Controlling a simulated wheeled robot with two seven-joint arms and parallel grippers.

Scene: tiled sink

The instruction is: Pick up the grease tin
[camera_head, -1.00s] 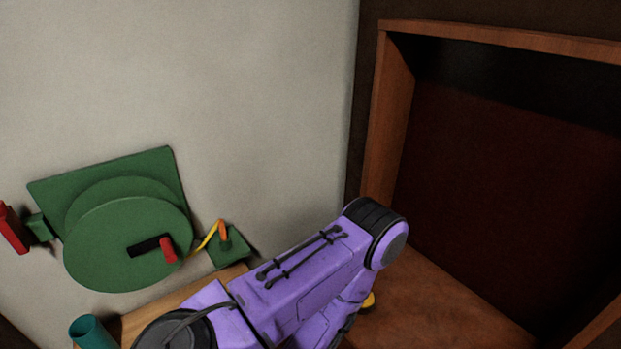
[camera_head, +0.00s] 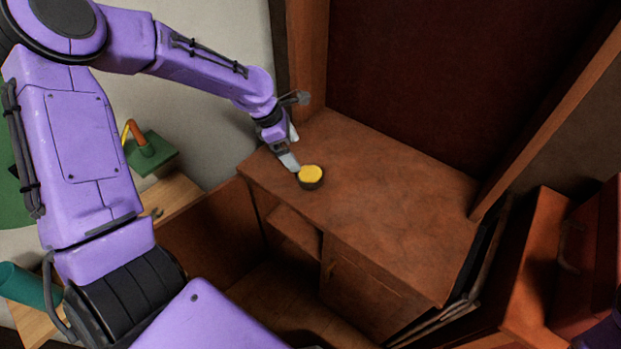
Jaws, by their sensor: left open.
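A small round tin with a yellow top and dark side, which looks like the grease tin (camera_head: 311,174), sits on the brown wooden cabinet top near its front left edge. My left gripper (camera_head: 293,164) reaches in from the left and is just beside the tin, at its upper left. The gripper is open; one light grey finger points down toward the tin, and the other is partly hidden. I cannot tell whether a finger touches the tin. My right gripper is not in view.
The cabinet top (camera_head: 390,205) is otherwise clear. Below it are an open compartment and a door panel (camera_head: 205,235). A wooden upright stands behind the gripper. A green block (camera_head: 150,155) and a teal cylinder (camera_head: 28,283) are at left. Reddish-brown furniture stands at right.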

